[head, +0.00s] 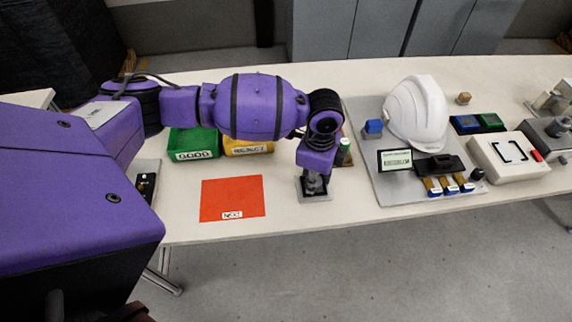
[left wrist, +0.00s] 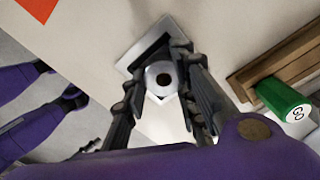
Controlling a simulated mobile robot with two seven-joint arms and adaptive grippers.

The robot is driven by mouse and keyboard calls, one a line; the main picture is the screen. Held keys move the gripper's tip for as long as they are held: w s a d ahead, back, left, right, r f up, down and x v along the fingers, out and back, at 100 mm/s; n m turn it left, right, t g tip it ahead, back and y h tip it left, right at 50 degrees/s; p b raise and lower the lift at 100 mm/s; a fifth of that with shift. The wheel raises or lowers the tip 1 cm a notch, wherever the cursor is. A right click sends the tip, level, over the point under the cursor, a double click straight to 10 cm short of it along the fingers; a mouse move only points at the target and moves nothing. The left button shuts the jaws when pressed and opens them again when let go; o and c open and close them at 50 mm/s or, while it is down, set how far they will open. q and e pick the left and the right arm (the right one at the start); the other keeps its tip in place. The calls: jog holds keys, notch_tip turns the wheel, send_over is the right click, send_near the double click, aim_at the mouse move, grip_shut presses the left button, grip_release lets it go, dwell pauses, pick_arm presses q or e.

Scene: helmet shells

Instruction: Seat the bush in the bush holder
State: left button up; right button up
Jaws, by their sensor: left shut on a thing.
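The bush (left wrist: 152,76) is a pale ring with a dark centre hole, seen end-on in the left wrist view. My left gripper (left wrist: 160,100) is shut on it, one finger on each side. The bush holder (left wrist: 127,63) is a square grey plate with a dark recess, right behind the bush in that view. In the head view my left gripper (head: 314,186) points down over the holder plate (head: 320,198). My fingers hide the bush there, and I cannot tell how deep it sits in the recess. My right gripper is not in view.
An orange NEXT mat (head: 232,196) lies left of the holder. Green GOOD (head: 193,142) and yellow REJECT (head: 247,147) bins stand behind it. A green cylinder (left wrist: 283,98) in a wooden block is close by. A grey board (head: 385,195) with a white helmet (head: 416,110) lies right.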

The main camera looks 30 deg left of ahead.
pick_arm(q)
jog(key=o, duration=1)
jog(key=shift+w, duration=0.1)
jog(key=shift+o, duration=0.2)
